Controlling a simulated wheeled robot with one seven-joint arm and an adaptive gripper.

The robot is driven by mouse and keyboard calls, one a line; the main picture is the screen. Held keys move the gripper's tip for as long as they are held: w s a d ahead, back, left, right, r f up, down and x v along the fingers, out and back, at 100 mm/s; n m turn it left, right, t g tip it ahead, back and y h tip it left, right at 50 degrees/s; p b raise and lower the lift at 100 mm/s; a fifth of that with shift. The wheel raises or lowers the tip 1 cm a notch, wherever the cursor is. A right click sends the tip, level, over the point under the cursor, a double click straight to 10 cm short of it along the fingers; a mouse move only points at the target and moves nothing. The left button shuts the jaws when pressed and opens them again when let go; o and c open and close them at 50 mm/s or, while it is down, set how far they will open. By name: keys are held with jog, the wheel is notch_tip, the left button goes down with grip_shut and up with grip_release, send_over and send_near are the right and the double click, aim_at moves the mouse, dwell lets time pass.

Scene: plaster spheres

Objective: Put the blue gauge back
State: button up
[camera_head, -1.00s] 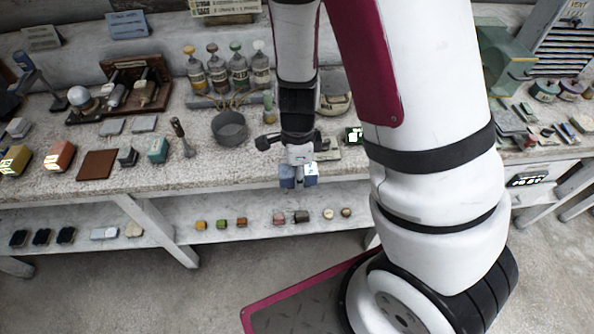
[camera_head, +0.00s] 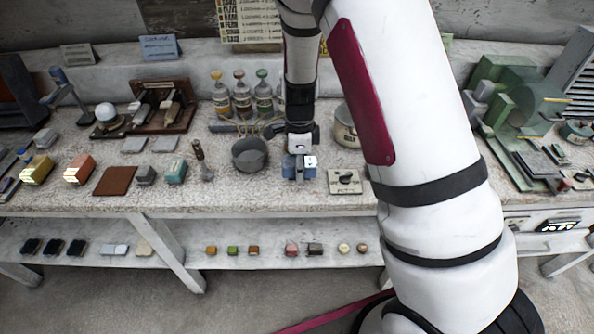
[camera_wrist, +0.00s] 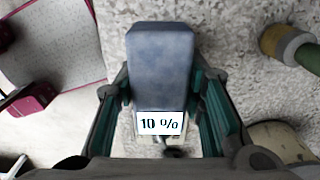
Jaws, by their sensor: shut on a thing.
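The blue gauge is a blue-grey block (camera_wrist: 160,65) with a white label reading "10 %" at its near end in the wrist view. My gripper (camera_wrist: 160,100) has a finger on each side of the block and is shut on it. In the head view my gripper (camera_head: 299,162) points down near the front part of the bench (camera_head: 250,197), with the blue block (camera_head: 291,172) at its tip. I cannot tell whether the block touches the bench top.
A grey bowl (camera_head: 250,155) stands just left of my gripper, and a small panel box (camera_head: 345,181) lies to its right. A round pot (camera_head: 346,127) is behind right. Several bottles (camera_head: 242,101) stand farther back. The lower shelf (camera_head: 200,262) holds small blocks.

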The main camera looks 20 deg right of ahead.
jog(key=shift+w+f, duration=0.1)
jog(key=shift+w, duration=0.7)
jog(key=shift+f, duration=1.75)
jog(key=shift+f, duration=0.1)
jog(key=o, duration=1)
